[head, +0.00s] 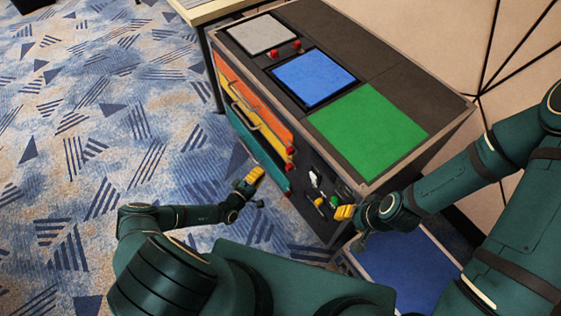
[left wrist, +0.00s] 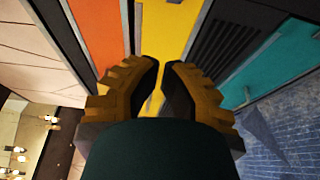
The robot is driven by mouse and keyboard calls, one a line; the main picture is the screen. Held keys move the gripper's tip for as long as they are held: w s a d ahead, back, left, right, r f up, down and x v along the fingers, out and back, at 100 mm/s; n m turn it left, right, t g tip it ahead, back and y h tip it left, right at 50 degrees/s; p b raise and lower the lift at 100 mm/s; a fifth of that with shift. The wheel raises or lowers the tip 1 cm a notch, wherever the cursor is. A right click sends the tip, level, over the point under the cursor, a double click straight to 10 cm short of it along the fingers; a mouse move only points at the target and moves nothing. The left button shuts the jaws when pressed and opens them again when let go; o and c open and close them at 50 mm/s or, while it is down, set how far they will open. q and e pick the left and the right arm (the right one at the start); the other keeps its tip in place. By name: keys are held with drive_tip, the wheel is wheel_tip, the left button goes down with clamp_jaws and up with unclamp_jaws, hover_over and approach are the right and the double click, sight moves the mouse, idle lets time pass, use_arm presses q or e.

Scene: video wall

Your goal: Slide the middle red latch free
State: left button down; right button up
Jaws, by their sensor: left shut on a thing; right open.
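The dark cabinet has an orange drawer front (head: 262,99), a yellow one (head: 262,127) and a teal one (head: 268,165). Small red latches sit near their right ends; the middle red latch (head: 290,167) shows in the head view. My left gripper (head: 254,175) is in front of the cabinet, left of that latch in the picture. In the left wrist view, its fingers (left wrist: 161,72) are close together before the yellow front (left wrist: 168,30). What they hold is hidden, and no red latch shows there. My right gripper (head: 344,212) is open by the cabinet's right end panel.
Grey (head: 262,35), blue (head: 314,78) and green (head: 368,131) panels lie on the cabinet top, with two red knobs (head: 285,49) beside the grey one. Small tools or fittings (head: 316,180) sit on the end panel. A blue-topped surface (head: 410,265) is at lower right. Carpet at left is clear.

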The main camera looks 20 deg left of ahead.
sight(287, 169)
use_arm(q)
drive_tip(key=b+x, duration=0.3)
drive_tip(key=x, duration=0.7)
drive_tip(key=shift+d+f, duration=0.1)
drive_tip(key=shift+f, duration=0.1)
drive_tip(key=s+d, duration=0.2)
drive_tip(key=d, duration=0.1)
drive_tip(key=shift+s+r, duration=0.2)
drive_tip(key=s+d+p, duration=0.2)
drive_tip(key=d+p, duration=0.1)
drive_tip(key=shift+s+r, duration=0.1)
drive_tip(key=shift+s, duration=0.05)
drive_tip(key=shift+d, duration=0.1)
